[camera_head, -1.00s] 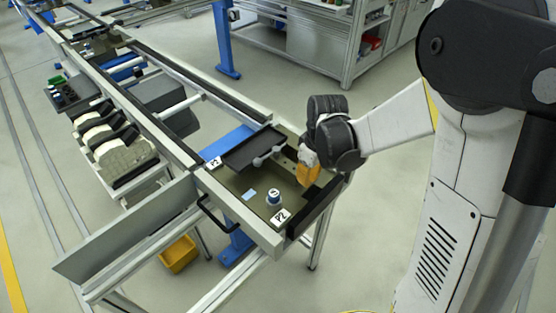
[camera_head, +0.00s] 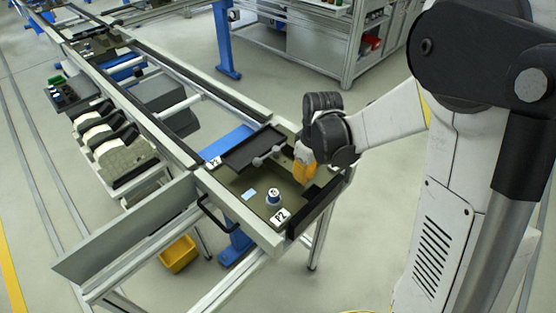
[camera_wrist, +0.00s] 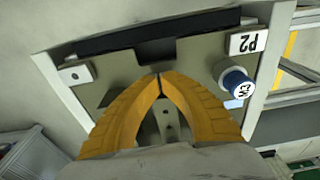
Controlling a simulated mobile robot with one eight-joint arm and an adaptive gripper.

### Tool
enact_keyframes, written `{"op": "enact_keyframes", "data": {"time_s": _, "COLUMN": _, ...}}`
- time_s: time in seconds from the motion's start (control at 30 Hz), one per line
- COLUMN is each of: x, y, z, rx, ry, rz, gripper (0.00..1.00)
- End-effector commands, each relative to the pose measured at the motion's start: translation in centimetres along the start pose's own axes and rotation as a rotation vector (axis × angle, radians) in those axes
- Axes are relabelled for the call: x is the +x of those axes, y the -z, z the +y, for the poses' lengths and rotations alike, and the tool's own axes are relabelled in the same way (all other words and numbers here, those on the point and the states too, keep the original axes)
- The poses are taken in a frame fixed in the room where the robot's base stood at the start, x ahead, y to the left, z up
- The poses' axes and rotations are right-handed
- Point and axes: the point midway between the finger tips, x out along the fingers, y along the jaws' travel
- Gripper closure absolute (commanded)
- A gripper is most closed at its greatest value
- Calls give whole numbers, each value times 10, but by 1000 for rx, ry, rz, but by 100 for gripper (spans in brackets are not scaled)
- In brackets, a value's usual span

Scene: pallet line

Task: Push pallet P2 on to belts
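Pallet P2 (camera_head: 238,183) is an olive-grey plate at the near end of the line, with a white P2 label (camera_head: 280,215). It carries a dark tray (camera_head: 252,149), a silver rod-shaped part (camera_head: 268,156) and a small white-and-blue cylinder (camera_head: 273,196). My gripper (camera_head: 301,179) is at the pallet's right side, its yellow fingers pointing down. In the wrist view my gripper's fingertips (camera_wrist: 160,75) meet, with nothing seen between them, over the pallet (camera_wrist: 200,58). The P2 label (camera_wrist: 243,43) and cylinder (camera_wrist: 235,82) are to their right. Whether the fingers touch the pallet is unclear.
The belt line (camera_head: 180,65) runs away to the upper left, with rails on both sides. A dark stop plate (camera_head: 318,208) is at the near right end. A grey panel (camera_head: 125,230) juts out left, and a yellow bin (camera_head: 178,254) is below.

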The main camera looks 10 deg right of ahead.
Motion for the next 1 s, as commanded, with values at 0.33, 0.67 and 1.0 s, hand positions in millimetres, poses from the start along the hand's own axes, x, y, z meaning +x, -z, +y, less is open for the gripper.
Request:
{"op": "enact_keyframes", "data": {"time_s": 0.33, "x": 2, "y": 19, "z": -1, "rx": -1, "ry": 0, "rz": 2, "gripper": 100}}
{"op": "enact_keyframes", "data": {"time_s": 0.67, "x": 4, "y": 35, "z": 0, "rx": -1, "ry": 0, "rz": 2, "gripper": 100}}
{"op": "enact_keyframes", "data": {"time_s": 1.0, "x": 5, "y": 52, "z": 0, "rx": -1, "ry": 0, "rz": 3, "gripper": 100}}
